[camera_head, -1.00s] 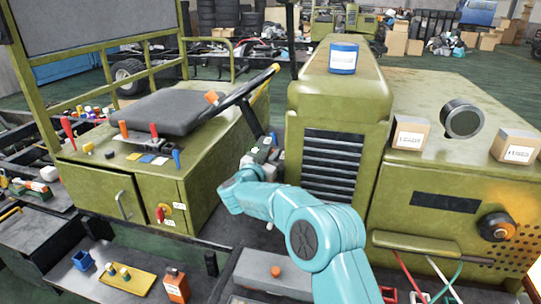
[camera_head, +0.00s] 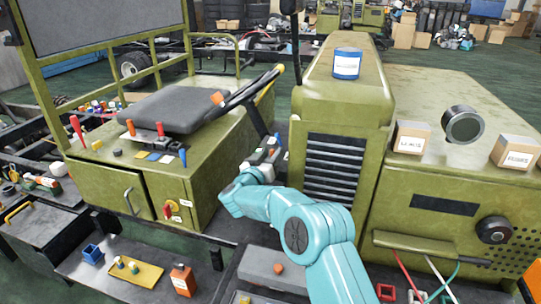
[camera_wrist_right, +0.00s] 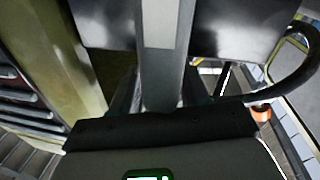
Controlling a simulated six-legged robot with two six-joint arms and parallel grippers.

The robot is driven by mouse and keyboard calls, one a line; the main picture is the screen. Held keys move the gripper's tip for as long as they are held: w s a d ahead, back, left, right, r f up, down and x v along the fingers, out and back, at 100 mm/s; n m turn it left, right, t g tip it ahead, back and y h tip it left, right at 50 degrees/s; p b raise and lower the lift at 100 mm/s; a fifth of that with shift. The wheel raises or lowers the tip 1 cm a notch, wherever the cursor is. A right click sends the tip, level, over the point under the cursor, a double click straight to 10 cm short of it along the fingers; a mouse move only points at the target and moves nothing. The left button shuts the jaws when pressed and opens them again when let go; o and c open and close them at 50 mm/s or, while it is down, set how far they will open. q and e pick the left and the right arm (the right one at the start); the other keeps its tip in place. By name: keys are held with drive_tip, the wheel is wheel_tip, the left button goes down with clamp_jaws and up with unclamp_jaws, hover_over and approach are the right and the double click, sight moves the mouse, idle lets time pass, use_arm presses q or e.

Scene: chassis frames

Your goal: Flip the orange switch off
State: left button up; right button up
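Several orange or red controls show in the head view, and I cannot tell which is the orange switch. An orange lever (camera_head: 131,128) and a red lever (camera_head: 160,129) stand upright beside the black seat. A round knob (camera_head: 494,229) on the right green panel is dark. My right gripper (camera_head: 266,153) is between the cabinet and the grille, below the steering wheel. Its fingertips are hard to make out. In the right wrist view, a small orange-red part (camera_wrist_right: 261,112) shows at right. My left gripper is out of view.
The steering wheel (camera_head: 252,86) leans over the gripper's area. The slatted grille (camera_head: 333,168) is close to its right. Cardboard boxes (camera_head: 411,137) rest on the right deck. A yellow tray (camera_head: 135,274) and an orange bottle (camera_head: 182,280) are at the lower left.

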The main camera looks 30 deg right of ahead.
drive_tip(key=shift+a+f, duration=0.1)
drive_tip(key=shift+a, duration=0.15)
drive_tip(key=b+v, duration=0.5)
drive_tip(key=v, duration=1)
drive_tip(key=shift+s+a, duration=0.3)
drive_tip(key=shift+s, duration=0.05)
drive_tip(key=shift+c, duration=0.3)
